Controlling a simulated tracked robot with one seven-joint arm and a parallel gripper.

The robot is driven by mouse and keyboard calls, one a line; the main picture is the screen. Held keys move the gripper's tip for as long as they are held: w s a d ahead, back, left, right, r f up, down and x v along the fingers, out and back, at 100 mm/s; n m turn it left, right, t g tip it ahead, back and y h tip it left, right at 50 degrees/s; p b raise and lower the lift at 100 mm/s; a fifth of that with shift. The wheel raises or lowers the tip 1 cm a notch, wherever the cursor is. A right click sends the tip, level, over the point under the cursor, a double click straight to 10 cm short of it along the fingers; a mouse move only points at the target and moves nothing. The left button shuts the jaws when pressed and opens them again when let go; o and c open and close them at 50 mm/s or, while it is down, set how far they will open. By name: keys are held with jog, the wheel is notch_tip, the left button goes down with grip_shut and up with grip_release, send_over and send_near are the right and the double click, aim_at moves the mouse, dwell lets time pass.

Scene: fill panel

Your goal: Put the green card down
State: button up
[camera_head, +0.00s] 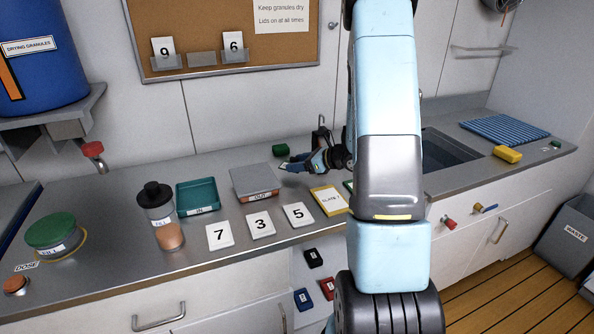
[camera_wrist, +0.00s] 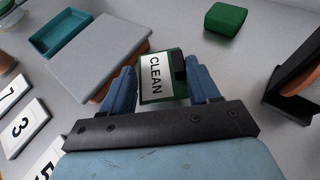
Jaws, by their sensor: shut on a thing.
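The green card (camera_wrist: 144,97) has a white label reading CLEAN and a dark block at its right side. My gripper (camera_wrist: 163,82) is shut on it, with one blue finger on each side. In the head view my gripper (camera_head: 300,164) is over the counter, right of the grey-lidded OUT box (camera_head: 254,179). The card is only a small pale and green patch there. I cannot tell whether it touches the counter.
A green block (camera_head: 280,149) lies behind my gripper. White cards 7, 3 and 5 (camera_head: 298,215) and a yellow-edged card (camera_head: 328,200) lie along the front. A teal tray (camera_head: 196,196) stands left of the OUT box. A sink (camera_head: 448,151) is to the right.

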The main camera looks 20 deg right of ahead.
jog(key=shift+w+f, duration=0.15)
jog(key=shift+f, duration=1.5)
jog(key=shift+f, duration=0.1)
jog(key=o, duration=1)
jog(key=shift+o, duration=0.2)
